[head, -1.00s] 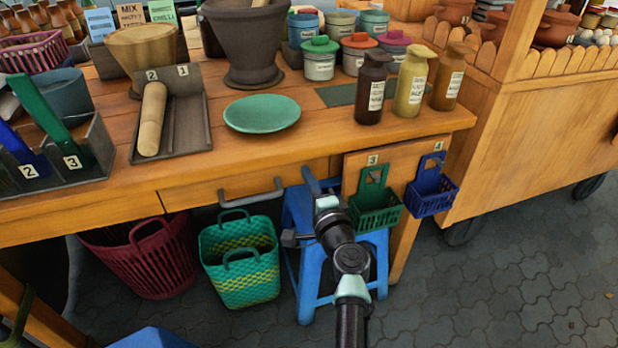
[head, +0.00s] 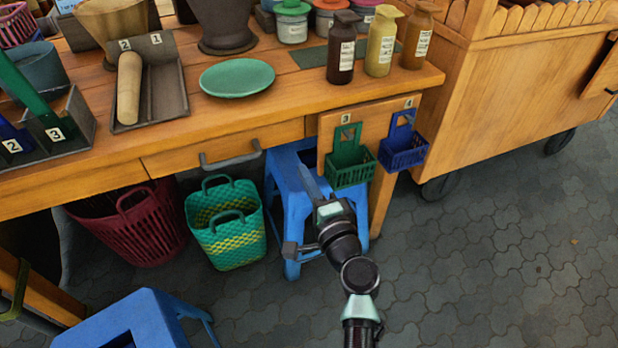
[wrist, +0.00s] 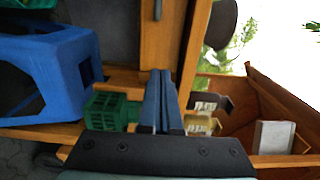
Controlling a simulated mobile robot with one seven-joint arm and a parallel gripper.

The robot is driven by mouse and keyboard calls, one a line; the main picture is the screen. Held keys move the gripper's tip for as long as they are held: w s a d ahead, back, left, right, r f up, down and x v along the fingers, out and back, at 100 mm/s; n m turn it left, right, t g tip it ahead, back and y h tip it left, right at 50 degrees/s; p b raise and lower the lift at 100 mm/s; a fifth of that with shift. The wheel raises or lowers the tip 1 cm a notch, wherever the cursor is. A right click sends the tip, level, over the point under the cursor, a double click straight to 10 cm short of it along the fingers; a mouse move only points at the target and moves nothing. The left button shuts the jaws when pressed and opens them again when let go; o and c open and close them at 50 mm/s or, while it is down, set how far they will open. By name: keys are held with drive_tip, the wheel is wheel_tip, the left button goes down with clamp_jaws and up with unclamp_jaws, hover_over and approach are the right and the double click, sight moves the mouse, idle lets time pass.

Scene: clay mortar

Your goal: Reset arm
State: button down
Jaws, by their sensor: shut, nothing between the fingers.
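My gripper (head: 310,183) is in the head view, in front of the table's front edge and over the blue stool below it. In the wrist view, my gripper (wrist: 160,78) has its two blue-grey fingers pressed together with nothing between them. It holds no object and hangs apart from the table. In the head view, the green hanging basket (head: 350,176) marked 3 is just right of the fingers. The blue hanging basket (head: 404,152) marked 4 is farther right.
The wooden table (head: 290,118) carries a green plate (head: 237,78), a wooden roller (head: 129,88) in a grey tray and several bottles. Below stand a blue stool (head: 290,215), a woven green basket (head: 228,225) and a maroon basket (head: 135,240). Paved floor (head: 500,250) at right is clear.

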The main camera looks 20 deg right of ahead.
drive_tip(key=shift+s, duration=0.7)
drive_tip(key=a+r+n+t+y, duration=0.1)
drive_tip(key=a+r+n, duration=0.3)
drive_tip(key=r, duration=0.6)
drive_tip(key=a+r+n+t+y, duration=0.1)
drive_tip(key=a+r+n, duration=0.35)
drive_tip(key=r, duration=0.55)
drive_tip(key=a+r+n+t+y, duration=0.15)
drive_tip(key=a+r+n, duration=0.3)
drive_tip(key=r, duration=0.55)
drive_tip(key=s+a+r+n+t+h, duration=0.2)
drive_tip(key=s+r+n+t, duration=0.1)
drive_tip(key=s+r, duration=0.7)
drive_tip(key=s+a+r+n+t+h, duration=0.25)
drive_tip(key=s+r, duration=0.55)
drive_tip(key=r, duration=0.4)
wheel_tip(320, 180, up, 31)
drive_tip(key=w+y+p, duration=0.1)
drive_tip(key=w+p, duration=0.1)
drive_tip(key=p, duration=3)
drive_tip(key=shift+d, duration=0.15)
drive_tip(key=shift+m, duration=0.25)
